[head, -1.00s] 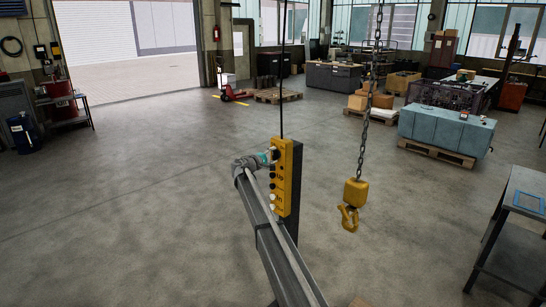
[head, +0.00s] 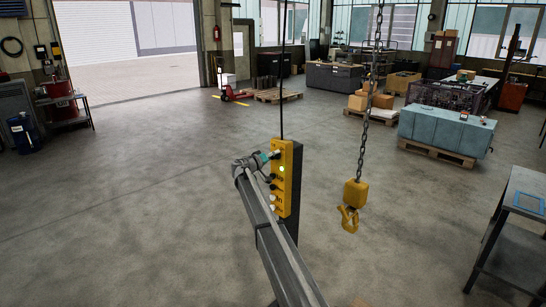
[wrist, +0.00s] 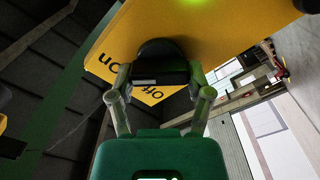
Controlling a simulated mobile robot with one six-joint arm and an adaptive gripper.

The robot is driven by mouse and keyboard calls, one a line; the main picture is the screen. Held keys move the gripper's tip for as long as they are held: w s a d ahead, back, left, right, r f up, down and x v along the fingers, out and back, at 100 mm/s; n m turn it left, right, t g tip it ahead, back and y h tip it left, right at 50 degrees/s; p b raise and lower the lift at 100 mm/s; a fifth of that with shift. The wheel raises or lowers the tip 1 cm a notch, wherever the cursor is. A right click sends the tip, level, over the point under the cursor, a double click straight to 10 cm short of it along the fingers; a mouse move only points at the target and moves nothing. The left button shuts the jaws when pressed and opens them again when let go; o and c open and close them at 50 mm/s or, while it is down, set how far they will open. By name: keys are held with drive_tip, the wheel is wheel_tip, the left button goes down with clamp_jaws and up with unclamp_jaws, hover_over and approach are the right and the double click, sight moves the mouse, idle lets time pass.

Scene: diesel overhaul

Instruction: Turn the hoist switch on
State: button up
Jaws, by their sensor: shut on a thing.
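The yellow hoist control box (head: 291,180) hangs on a cable in the head view, with a column of buttons on its face. In the wrist view a black rotary switch knob (wrist: 160,50) sits on the yellow face near the words "off" and "on". My gripper (wrist: 160,78) has its two fingers closed on either side of this knob. In the head view my gripper (head: 270,155) is at the upper part of the box.
A yellow hoist hook (head: 350,207) hangs on a chain just right of the box. A metal table (head: 520,200) stands at the right. A blue block on a pallet (head: 445,130) is farther back.

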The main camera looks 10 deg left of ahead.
drive_tip(key=shift+m, duration=0.4)
drive_tip(key=o, duration=1.1)
drive_tip(key=shift+w, duration=0.1)
drive_tip(key=shift+o, duration=0.2)
drive_tip(key=v, duration=1.2)
